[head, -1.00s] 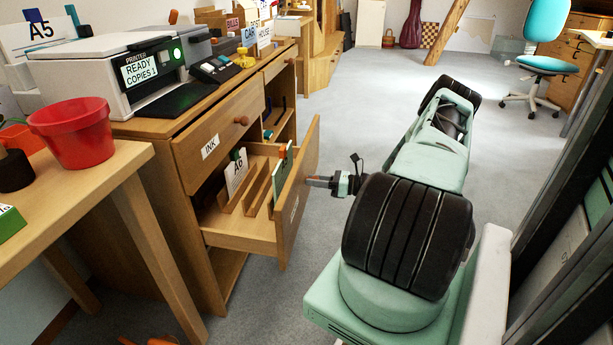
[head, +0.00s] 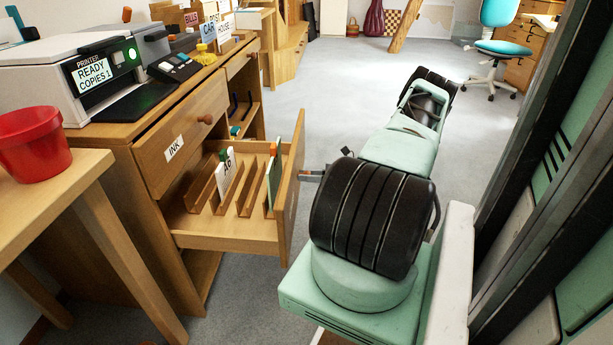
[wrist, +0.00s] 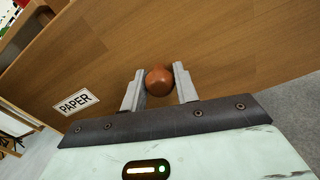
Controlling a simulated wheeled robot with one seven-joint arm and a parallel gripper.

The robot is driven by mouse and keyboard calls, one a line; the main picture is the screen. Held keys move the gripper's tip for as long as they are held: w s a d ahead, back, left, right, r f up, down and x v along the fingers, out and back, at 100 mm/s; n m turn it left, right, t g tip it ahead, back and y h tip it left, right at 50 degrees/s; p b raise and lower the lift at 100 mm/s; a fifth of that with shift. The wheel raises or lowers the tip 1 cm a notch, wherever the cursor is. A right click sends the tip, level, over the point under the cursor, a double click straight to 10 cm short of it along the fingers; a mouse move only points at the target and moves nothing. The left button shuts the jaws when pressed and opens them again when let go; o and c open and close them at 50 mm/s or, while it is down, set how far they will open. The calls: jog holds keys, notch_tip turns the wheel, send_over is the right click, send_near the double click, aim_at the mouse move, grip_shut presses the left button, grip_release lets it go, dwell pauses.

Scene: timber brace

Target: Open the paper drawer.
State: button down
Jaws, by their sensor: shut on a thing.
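The paper drawer (head: 232,242) stands pulled well out of the wooden cabinet, below the ink drawer (head: 181,141). Inside it are several wooden dividers, a white A6 card (head: 226,172) and a green card (head: 273,180). In the wrist view its front (wrist: 215,50) bears a PAPER label (wrist: 76,102) and a round orange-brown knob (wrist: 159,81). My gripper (wrist: 159,88) is shut on the knob, one finger on each side. In the head view my gripper (head: 311,174) is at the drawer's outer face, partly hidden by my arm.
A printer (head: 75,80) stands on the cabinet top. A wooden table (head: 75,190) with a red pot (head: 33,143) is at the left, close to the cabinet. Open grey floor (head: 330,85) lies beyond my arm.

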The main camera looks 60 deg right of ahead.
jog(key=c, duration=1.1)
grip_release()
jog(key=shift+s, duration=0.1)
jog(key=p+v, duration=0.2)
jog(key=v, duration=1.5)
jog(key=shift+s, duration=0.2)
